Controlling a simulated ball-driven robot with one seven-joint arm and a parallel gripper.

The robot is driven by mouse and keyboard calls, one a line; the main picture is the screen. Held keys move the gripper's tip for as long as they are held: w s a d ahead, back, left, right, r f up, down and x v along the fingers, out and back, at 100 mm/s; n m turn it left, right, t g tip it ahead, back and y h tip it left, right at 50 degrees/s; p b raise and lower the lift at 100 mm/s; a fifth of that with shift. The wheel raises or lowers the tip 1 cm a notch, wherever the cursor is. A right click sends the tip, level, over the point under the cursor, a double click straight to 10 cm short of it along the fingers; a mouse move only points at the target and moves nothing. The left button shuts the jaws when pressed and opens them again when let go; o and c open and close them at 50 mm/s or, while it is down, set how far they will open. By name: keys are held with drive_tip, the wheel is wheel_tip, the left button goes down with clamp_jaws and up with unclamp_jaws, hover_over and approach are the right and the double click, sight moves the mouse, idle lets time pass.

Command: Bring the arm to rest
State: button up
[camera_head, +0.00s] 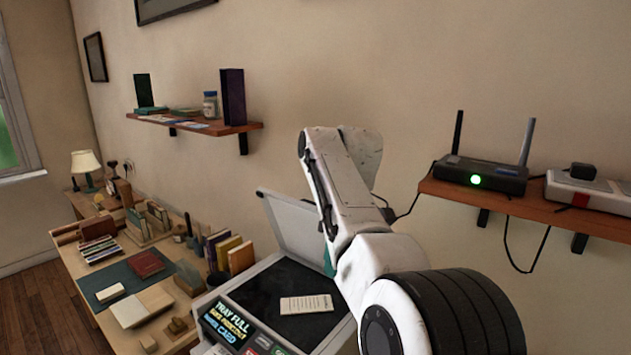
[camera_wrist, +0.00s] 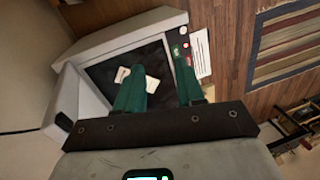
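My white arm reaches up and forward over a copier-like machine in the head view, its wrist bent above the scanner glass. My gripper (camera_wrist: 160,67) shows in the wrist view as two green fingers standing apart, with nothing between them. It hangs above the machine (camera_wrist: 68,98). A small white printed slip (camera_head: 306,304) lies on the dark glass (camera_head: 262,291); in the wrist view the slip (camera_wrist: 153,84) is partly covered by the left finger. In the head view my gripper is mostly hidden behind the arm, with only a bit of green showing.
The machine's lid (camera_head: 296,222) stands raised behind the glass. A wall shelf (camera_head: 560,208) with a router (camera_head: 480,172) is at the right. A desk (camera_head: 90,262) with books and papers is at the left. Another shelf (camera_head: 190,125) hangs above it.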

drive_tip(key=s+d+f+m+b, duration=0.1)
drive_tip(key=s+d+f+m, duration=0.15)
drive_tip(key=d+f, duration=0.45)
drive_tip(key=s+d+f+m+t+h, duration=0.15)
drive_tip(key=s+f, duration=0.25)
drive_tip(key=f, duration=0.8)
drive_tip(key=s+d+f+m+y+b, duration=0.1)
drive_tip(key=s+d+f, duration=0.2)
drive_tip(key=d+f, duration=0.45)
drive_tip(key=s+d+f+m, duration=0.1)
drive_tip(key=s+f, duration=0.3)
drive_tip(key=s, duration=0.5)
drive_tip(key=s+d+f+m+b, duration=0.1)
drive_tip(key=s+d+f, duration=0.2)
drive_tip(key=s, duration=0.7)
drive_tip(key=s+d+f+m+t+h+b, duration=0.1)
drive_tip(key=s+d+f, duration=0.1)
drive_tip(key=s+f, duration=0.4)
drive_tip(key=shift+s+d+m, duration=0.15)
drive_tip(key=shift+s+m, duration=0.05)
drive_tip(key=shift+s, duration=0.65)
drive_tip(key=shift+s+d+m, duration=0.1)
drive_tip(key=shift+s+m, duration=0.1)
drive_tip(key=shift+s, duration=0.65)
drive_tip(key=s+r+m+b, duration=0.1)
drive_tip(key=s+r, duration=0.1)
drive_tip(key=s, duration=0.6)
